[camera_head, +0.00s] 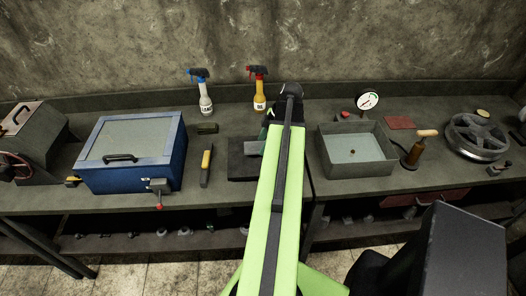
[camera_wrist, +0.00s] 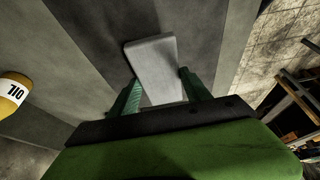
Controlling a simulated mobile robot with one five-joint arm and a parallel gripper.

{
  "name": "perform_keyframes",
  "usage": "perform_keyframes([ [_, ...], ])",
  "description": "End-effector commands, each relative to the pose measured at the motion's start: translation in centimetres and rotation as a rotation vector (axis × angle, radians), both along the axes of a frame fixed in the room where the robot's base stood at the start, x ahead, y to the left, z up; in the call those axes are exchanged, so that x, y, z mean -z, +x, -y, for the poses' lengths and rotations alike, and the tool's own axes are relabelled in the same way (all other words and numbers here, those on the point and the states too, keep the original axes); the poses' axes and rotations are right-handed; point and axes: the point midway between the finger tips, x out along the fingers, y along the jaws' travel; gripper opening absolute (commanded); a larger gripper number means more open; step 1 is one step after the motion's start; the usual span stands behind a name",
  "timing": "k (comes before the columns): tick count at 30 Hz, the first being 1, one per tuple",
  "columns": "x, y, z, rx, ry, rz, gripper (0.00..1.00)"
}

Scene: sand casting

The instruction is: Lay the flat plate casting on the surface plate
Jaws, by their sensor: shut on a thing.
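The flat plate casting is a light grey slab (camera_wrist: 152,58), held between the two green fingers of my gripper (camera_wrist: 158,84) in the wrist view. In the head view its pale end (camera_head: 253,148) shows just left of my green arm, and my gripper (camera_head: 267,132) is mostly hidden by the arm. The surface plate is a dark flat block (camera_head: 241,168) on the bench, under and around the casting; it is the dark area behind the casting in the wrist view (camera_wrist: 95,22). I cannot tell whether the casting touches it.
A yellow oil spray bottle (camera_head: 259,98) and a white one (camera_head: 205,100) stand behind. Left are a yellow-handled tool (camera_head: 206,165) and a blue cabinet (camera_head: 130,160). Right is a grey water tank (camera_head: 350,170); a spoked wheel (camera_head: 477,138) lies farther right.

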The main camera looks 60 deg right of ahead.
Motion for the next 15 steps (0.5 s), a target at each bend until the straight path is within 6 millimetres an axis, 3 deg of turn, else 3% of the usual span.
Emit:
perform_keyframes([
  [1,1.9,0.0,0.0,0.0,0.0,0.0,0.0],
  [3,3.0,0.0,0.0,0.0,0.001,0.001,0.0],
  [15,3.2,0.0,0.0,-0.001,0.0,0.0,0.0],
])
